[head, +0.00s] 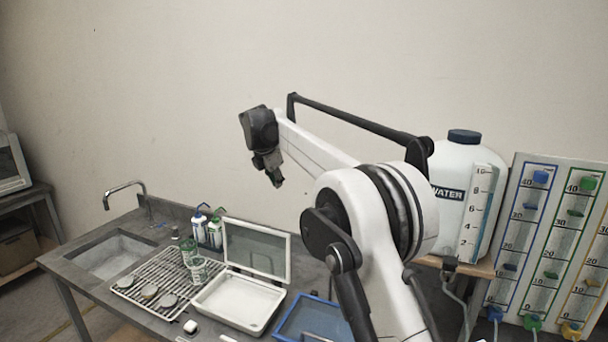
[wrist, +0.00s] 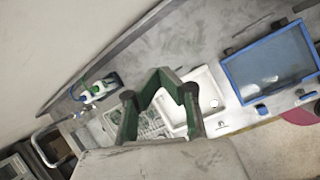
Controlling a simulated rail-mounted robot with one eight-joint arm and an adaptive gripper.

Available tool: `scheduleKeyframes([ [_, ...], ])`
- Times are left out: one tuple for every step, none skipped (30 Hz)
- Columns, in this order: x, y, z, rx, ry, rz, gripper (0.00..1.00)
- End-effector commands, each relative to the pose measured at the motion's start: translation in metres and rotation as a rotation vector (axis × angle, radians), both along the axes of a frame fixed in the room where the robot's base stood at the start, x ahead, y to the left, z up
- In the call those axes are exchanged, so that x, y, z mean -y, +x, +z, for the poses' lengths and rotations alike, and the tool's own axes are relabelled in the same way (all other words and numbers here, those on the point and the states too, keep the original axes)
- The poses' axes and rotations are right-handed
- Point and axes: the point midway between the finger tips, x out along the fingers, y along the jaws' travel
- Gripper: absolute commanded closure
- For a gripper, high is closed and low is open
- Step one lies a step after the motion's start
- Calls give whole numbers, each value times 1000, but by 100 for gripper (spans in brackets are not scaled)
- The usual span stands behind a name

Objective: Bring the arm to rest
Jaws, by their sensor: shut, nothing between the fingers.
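My gripper (head: 276,178) hangs in the air at the end of my raised white arm, in front of the bare wall and above the bench. Its green fingers point down and are shut with nothing between them. In the wrist view the green fingers of my gripper (wrist: 161,75) stand over the view of the bench, clear of everything on it. The arm is bent and lifted, with its elbow at the right of the head view.
Below are a sink (head: 113,256), a wire rack (head: 160,285), a white tray (head: 238,302), a blue-rimmed tray (head: 312,318) and bottles (head: 208,228). The air left of the gripper is free.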

Motion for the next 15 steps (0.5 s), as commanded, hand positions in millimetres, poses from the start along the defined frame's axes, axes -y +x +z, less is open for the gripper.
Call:
scheduleKeyframes([
  [13,-9,5,9,28,-46,100],
  [19,-13,9,14,45,-75,100],
  [28,-20,13,21,69,-113,100],
  [35,-25,17,26,86,-142,100],
  [41,-30,20,32,104,-171,100],
  [50,-38,24,39,129,-208,100],
  [56,-43,26,45,147,-237,100],
  [63,-49,29,50,165,-267,100],
  [72,-58,32,56,188,-305,100],
  [78,-64,34,61,206,-334,100],
  [84,-71,36,66,224,-362,100],
  [92,-80,38,73,248,-400,100],
  [98,-87,39,78,266,-430,100],
  [105,-94,41,83,284,-457,100],
  [113,-104,42,90,307,-496,100],
])
